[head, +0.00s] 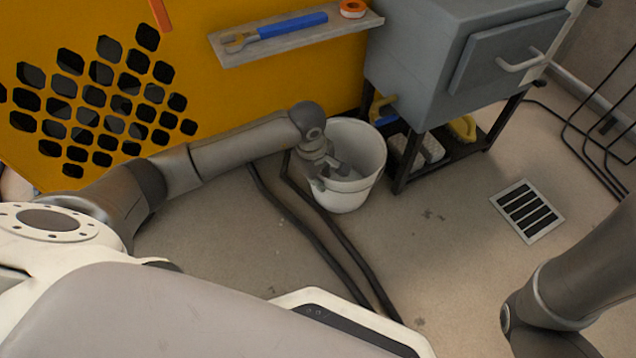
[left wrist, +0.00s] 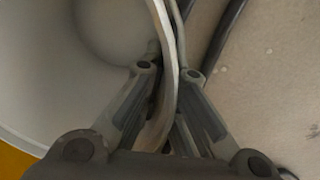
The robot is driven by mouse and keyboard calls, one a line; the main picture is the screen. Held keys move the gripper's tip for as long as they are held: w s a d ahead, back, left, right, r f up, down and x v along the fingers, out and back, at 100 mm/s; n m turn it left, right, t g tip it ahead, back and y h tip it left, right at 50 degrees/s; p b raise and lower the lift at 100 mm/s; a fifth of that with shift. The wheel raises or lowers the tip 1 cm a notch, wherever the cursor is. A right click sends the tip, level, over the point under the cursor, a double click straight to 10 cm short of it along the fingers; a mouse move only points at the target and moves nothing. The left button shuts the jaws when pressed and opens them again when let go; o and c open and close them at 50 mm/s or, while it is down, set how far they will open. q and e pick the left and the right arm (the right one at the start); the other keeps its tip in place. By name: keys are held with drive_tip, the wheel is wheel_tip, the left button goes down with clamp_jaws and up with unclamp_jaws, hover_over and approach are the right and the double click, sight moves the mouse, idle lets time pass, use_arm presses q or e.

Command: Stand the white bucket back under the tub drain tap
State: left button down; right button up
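The white bucket (head: 345,194) stands upright, or nearly so, on the floor between the yellow panel and the black-legged stand. Its inside looks empty where it shows. My left gripper (head: 335,172) is at its near left rim, partly hidden by my own wrist. In the left wrist view the bucket's wall (left wrist: 168,60) runs between the fingers of my left gripper (left wrist: 169,73), one inside and one outside, and they look closed on it. I cannot make out a tub drain tap. My right gripper is out of view; only part of my right arm shows.
A grey box (head: 425,50) sits on a black stand (head: 401,175) just right of the bucket, with items on its low shelf. Dark hoses (head: 315,225) run along the floor beside the bucket. A floor grate (head: 527,211) lies to the right. The floor between is clear.

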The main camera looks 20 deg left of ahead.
use_arm(q)
drive_tip(key=shift+f, duration=0.15)
drive_tip(key=c, duration=2.1)
unclamp_jaws()
drive_tip(key=shift+f, duration=0.1)
drive_tip(key=o, duration=0.5)
drive_tip(key=shift+c, duration=0.2)
